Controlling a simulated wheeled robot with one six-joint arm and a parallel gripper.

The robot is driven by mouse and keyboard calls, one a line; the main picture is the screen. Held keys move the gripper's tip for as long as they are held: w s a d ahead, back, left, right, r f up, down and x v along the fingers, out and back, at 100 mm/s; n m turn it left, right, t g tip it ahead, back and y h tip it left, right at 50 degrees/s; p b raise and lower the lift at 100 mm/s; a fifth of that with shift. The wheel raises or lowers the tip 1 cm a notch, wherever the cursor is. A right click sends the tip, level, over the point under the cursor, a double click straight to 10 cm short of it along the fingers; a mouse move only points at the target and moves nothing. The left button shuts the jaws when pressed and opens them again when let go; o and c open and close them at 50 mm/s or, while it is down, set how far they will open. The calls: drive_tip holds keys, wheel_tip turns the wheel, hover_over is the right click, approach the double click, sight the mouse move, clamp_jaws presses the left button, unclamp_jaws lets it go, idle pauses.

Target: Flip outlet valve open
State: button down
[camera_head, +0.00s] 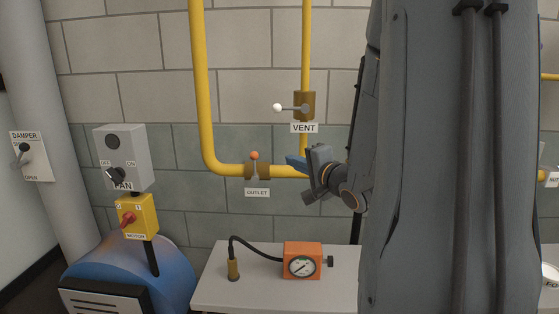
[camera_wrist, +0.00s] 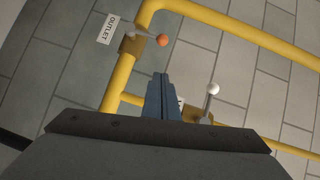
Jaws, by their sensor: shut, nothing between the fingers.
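The outlet valve (camera_head: 257,172) is a brass body on the low horizontal run of yellow pipe, above its "OUTLET" label (camera_head: 257,192). Its lever has an orange-red ball knob (camera_head: 254,155) and stands up from the body, across the pipe. In the wrist view the knob (camera_wrist: 163,40) and the valve body (camera_wrist: 131,44) show beyond my fingertips. My gripper (camera_head: 290,161) is shut and empty, to the right of the outlet valve and apart from the lever. Its closed blue fingers also show in the wrist view (camera_wrist: 161,80).
The vent valve (camera_head: 304,105), with a white-knobbed lever (camera_head: 277,107) pointing left, sits above my gripper. A table (camera_head: 215,290) below bears an orange gauge box (camera_head: 303,261) with a hose. A fan switch box (camera_head: 121,156) and a yellow motor switch (camera_head: 137,216) stand left.

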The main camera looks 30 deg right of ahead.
sight(255, 168)
drive_tip(key=w+a+f+p, duration=0.2)
drive_tip(key=w, duration=1)
drive_tip(key=shift+a, duration=0.4)
drive_tip(key=shift+r, duration=0.2)
